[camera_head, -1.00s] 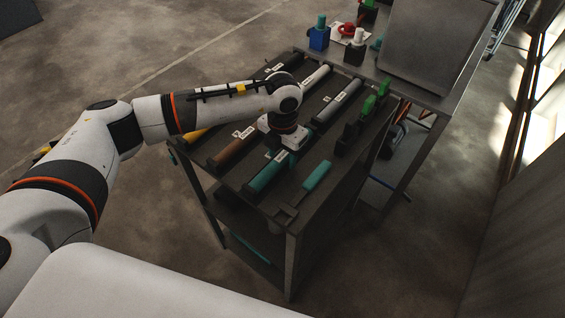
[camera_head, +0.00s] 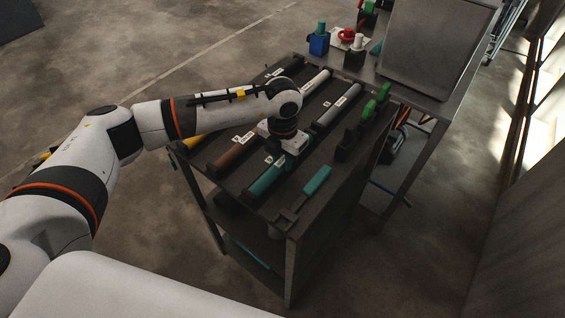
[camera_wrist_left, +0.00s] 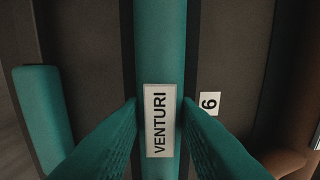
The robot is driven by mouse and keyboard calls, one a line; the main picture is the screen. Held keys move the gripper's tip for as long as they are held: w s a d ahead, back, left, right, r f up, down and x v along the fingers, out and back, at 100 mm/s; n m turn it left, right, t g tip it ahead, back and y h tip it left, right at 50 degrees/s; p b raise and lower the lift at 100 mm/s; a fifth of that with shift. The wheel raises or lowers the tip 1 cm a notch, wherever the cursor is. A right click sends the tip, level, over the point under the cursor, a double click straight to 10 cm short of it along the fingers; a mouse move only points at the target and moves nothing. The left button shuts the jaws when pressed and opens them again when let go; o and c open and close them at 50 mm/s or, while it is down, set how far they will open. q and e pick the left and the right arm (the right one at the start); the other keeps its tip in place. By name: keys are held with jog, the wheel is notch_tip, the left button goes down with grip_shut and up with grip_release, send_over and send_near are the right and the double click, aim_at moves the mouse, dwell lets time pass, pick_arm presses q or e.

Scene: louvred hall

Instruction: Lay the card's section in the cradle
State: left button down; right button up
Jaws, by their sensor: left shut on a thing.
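A teal round section (camera_head: 268,178) lies lengthwise on the dark rack top, and in the left wrist view the teal section (camera_wrist_left: 160,40) carries a white VENTURI label. My right gripper is not in view.
Other sections lie parallel: brown (camera_head: 240,150), grey (camera_head: 337,97) and cream (camera_head: 315,80). A loose teal bar (camera_head: 317,180) lies near the front right corner. Green-topped pieces (camera_head: 370,109) stand along the right edge. A grey panel (camera_head: 436,45) and small coloured blocks (camera_head: 319,42) are at the back.

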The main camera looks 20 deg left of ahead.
aim_at(283, 160)
pick_arm(q)
jog(key=shift+r, duration=0.1)
jog(key=shift+r+p, duration=2.15)
jog(key=shift+r, duration=1.8)
jog(key=shift+f, duration=0.1)
